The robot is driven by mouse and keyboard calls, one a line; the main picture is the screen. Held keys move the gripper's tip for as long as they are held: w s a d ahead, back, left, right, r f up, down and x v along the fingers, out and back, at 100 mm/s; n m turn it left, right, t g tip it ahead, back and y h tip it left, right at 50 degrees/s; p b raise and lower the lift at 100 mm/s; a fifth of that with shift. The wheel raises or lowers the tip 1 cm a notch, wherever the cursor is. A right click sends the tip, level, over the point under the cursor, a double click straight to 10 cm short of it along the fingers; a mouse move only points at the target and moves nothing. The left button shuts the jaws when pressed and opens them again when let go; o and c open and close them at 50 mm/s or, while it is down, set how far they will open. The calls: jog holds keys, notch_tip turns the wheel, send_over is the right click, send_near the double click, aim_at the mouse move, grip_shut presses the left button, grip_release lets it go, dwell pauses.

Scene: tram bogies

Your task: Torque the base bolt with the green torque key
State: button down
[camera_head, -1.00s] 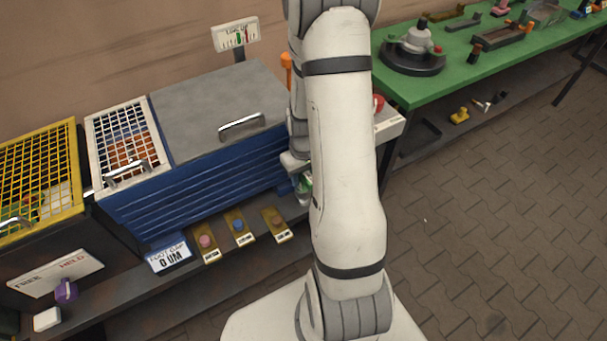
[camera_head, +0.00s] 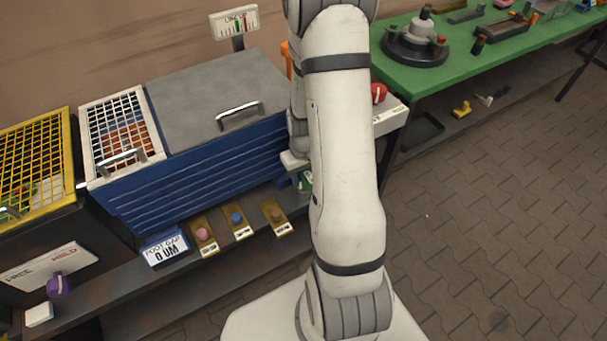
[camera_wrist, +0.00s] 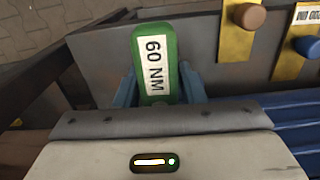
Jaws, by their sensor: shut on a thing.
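The green torque key (camera_wrist: 154,45), marked 60 NM, is between the two blue fingers of my gripper (camera_wrist: 158,88) in the wrist view. The fingers are shut on it. In the head view my gripper (camera_head: 297,168) is partly behind my arm, at the right end of the blue ribbed body (camera_head: 190,175). A bit of the green key (camera_head: 306,182) shows below it. I cannot pick out the base bolt in either view; my arm hides part of that area. A sign (camera_head: 165,248) on the blue body's front reads FOOT GAP 0 UM.
Pink (camera_head: 203,235), blue (camera_head: 236,218) and brown (camera_head: 276,215) knobs sit on brass plates along the low shelf. A white switch panel (camera_head: 48,268) with a purple knob is at left. A green bench (camera_head: 470,55) with fixtures stands right. The paved floor is clear at right.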

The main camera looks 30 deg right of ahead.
jog(key=shift+m, duration=0.9)
jog(key=shift+m, duration=1)
jog(key=shift+m+b, duration=0.35)
jog(key=shift+m, duration=0.65)
jog(key=shift+m, duration=1)
